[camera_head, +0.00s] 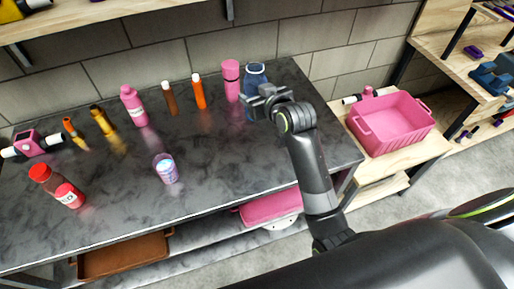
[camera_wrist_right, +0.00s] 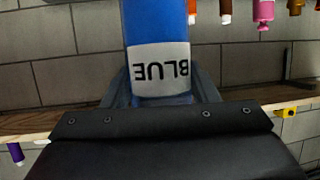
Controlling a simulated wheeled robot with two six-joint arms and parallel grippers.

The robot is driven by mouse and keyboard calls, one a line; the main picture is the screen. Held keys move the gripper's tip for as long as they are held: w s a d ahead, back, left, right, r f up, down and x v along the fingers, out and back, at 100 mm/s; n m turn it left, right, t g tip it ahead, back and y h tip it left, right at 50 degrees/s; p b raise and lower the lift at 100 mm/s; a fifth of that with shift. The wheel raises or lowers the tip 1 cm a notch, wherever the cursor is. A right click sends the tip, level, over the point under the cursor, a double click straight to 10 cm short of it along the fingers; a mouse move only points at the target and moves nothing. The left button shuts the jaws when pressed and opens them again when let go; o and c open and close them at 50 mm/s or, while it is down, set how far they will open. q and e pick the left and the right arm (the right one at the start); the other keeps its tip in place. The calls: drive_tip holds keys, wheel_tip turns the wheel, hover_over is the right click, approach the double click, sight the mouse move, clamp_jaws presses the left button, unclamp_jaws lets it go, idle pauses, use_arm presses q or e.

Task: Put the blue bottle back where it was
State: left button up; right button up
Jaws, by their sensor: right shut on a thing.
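The blue bottle (camera_head: 255,73) is at the back right of the dark tabletop (camera_head: 215,150), just right of a pink bottle (camera_head: 231,80). My right gripper (camera_head: 264,97) reaches it from the front right and covers its lower part. In the right wrist view the blue bottle (camera_wrist_right: 156,35) stands between the fingers of my right gripper (camera_wrist_right: 160,90), its white label reading "BLUE" upside down. The gripper is shut on it. Whether its base touches the table is hidden. My left gripper is out of view.
Orange (camera_head: 198,91), brown (camera_head: 170,98) and pink (camera_head: 133,105) bottles stand along the back, left of the blue one. A pink bin (camera_head: 392,124) is at right.

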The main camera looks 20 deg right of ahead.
drive_tip(key=shift+w+f+p, duration=0.1)
drive_tip(key=shift+f+p, duration=0.35)
drive_tip(key=shift+f, duration=8.3)
drive_tip(key=shift+f, duration=0.15)
drive_tip(key=o, duration=1.2)
drive_tip(key=shift+c, duration=0.2)
